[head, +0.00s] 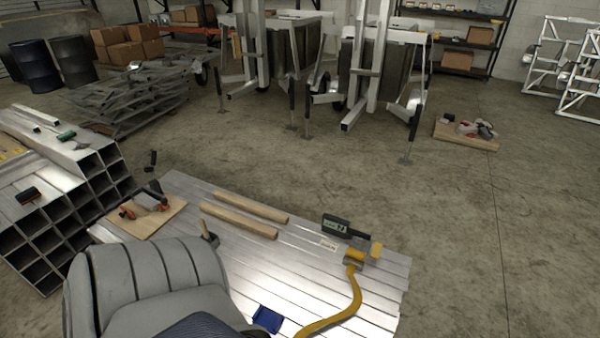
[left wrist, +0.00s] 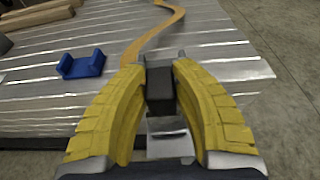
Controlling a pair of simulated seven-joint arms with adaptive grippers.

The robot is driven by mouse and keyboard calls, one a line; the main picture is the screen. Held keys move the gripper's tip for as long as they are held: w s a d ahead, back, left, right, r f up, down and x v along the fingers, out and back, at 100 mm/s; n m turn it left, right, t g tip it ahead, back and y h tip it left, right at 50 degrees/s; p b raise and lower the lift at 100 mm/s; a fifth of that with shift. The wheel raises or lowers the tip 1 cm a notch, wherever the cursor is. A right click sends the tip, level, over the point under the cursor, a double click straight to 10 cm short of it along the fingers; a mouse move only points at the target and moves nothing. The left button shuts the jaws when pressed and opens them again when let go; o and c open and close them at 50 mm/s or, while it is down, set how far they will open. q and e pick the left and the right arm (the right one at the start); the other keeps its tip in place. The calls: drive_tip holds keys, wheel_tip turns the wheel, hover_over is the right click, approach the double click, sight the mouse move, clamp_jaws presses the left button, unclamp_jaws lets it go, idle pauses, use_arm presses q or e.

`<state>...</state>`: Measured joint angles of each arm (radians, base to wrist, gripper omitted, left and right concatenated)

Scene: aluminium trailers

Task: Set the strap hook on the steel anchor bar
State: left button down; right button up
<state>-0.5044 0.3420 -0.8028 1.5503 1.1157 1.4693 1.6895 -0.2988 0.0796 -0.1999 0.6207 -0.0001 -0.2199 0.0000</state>
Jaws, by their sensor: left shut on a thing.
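In the left wrist view, my left gripper (left wrist: 162,72) has yellow fingers closed around a dark block-like piece with steel parts, which I take to be the strap hook (left wrist: 160,92). Its shape is partly hidden by the fingers. The yellow strap (left wrist: 150,37) runs over the metal boards towards this gripper, and its near end passes behind the left finger. In the head view, the strap (head: 354,297) curves from a yellow-and-metal fitting (head: 355,257) down to the bottom edge. I cannot pick out the steel anchor bar. My right gripper is in neither view.
A blue cradle (head: 267,319) lies on the boards (head: 300,263), left of the strap. A dark device with a green display (head: 346,228) lies behind the fitting. Two wooden bars (head: 240,220) lie farther left. Stacked square tubes (head: 60,220) stand at left; open floor is at right.

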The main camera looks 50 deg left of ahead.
use_arm(q)
drive_tip(key=shift+f, duration=7.7)
drive_tip(key=c, duration=1)
unclamp_jaws()
drive_tip(key=shift+c, duration=0.2)
drive_tip(key=shift+s, duration=0.1)
drive_tip(key=v, duration=1.1)
drive_tip(key=shift+s+d, duration=0.2)
drive_tip(key=shift+s, duration=0.15)
drive_tip(key=shift+r, duration=0.15)
